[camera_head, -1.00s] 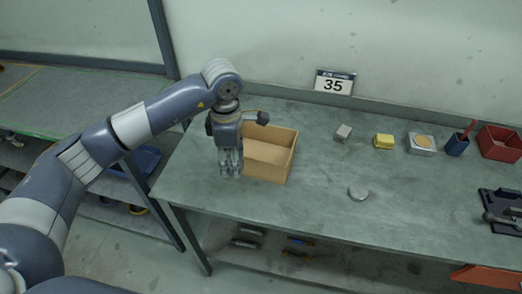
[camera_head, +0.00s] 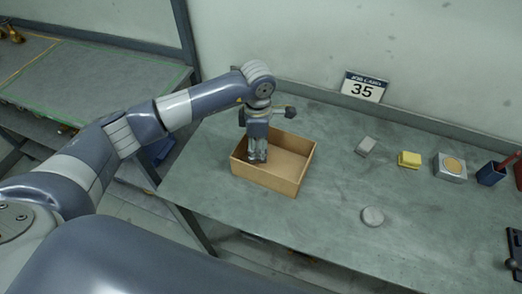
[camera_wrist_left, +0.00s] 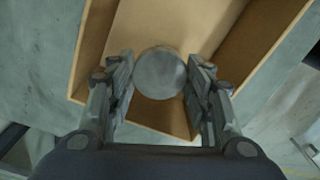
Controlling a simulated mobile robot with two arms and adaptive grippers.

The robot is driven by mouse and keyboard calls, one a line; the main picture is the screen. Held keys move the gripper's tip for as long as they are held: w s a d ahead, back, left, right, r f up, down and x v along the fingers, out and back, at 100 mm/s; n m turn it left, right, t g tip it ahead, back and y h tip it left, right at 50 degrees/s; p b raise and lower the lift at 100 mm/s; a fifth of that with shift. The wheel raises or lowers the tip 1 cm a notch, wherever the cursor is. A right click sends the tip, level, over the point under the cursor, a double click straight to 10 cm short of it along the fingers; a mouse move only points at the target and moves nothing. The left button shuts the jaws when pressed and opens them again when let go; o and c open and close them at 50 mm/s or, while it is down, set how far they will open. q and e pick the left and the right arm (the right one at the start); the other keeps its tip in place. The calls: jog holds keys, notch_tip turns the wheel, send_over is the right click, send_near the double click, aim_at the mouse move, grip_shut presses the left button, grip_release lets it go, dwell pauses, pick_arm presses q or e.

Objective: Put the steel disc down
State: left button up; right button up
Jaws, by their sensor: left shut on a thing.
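My left gripper (camera_head: 257,158) is over the left part of an open cardboard box (camera_head: 299,172) on the workbench, fingers pointing down. In the left wrist view, the left gripper (camera_wrist_left: 160,78) is shut on a round grey steel disc (camera_wrist_left: 160,73). The disc is seen above the inside of the box (camera_wrist_left: 150,25); its height over the floor of the box is hard to tell. In the head view the fingers hide the held disc. Another round grey disc (camera_head: 373,216) lies flat on the bench, right of the box. My right gripper is not in view.
On the workbench (camera_head: 320,225), a grey block (camera_head: 366,146), a yellow block (camera_head: 409,159), a silver block with a tan circle (camera_head: 451,168) and a blue cup (camera_head: 491,174) stand at the right. A label 35 (camera_head: 364,87) stands at the back.

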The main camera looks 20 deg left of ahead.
pick_arm(q)
jog(key=shift+w+f, duration=0.15)
jog(key=shift+f, duration=0.6)
notch_tip(320, 180, down, 3)
jog(key=shift+w+r+p, duration=0.1)
jog(key=shift+w+p, duration=0.05)
jog(key=shift+p, duration=0.5)
jog(key=o, duration=0.9)
jog(key=shift+f+b, duration=0.25)
jog(key=shift+b, duration=0.05)
jog(key=o, duration=0.4)
jog(key=shift+o, duration=0.2)
jog(key=shift+r, duration=0.5)
notch_tip(320, 180, up, 11)
jog(key=b, duration=0.4)
jog(key=shift+f, duration=0.2)
jog(key=shift+r, duration=0.45)
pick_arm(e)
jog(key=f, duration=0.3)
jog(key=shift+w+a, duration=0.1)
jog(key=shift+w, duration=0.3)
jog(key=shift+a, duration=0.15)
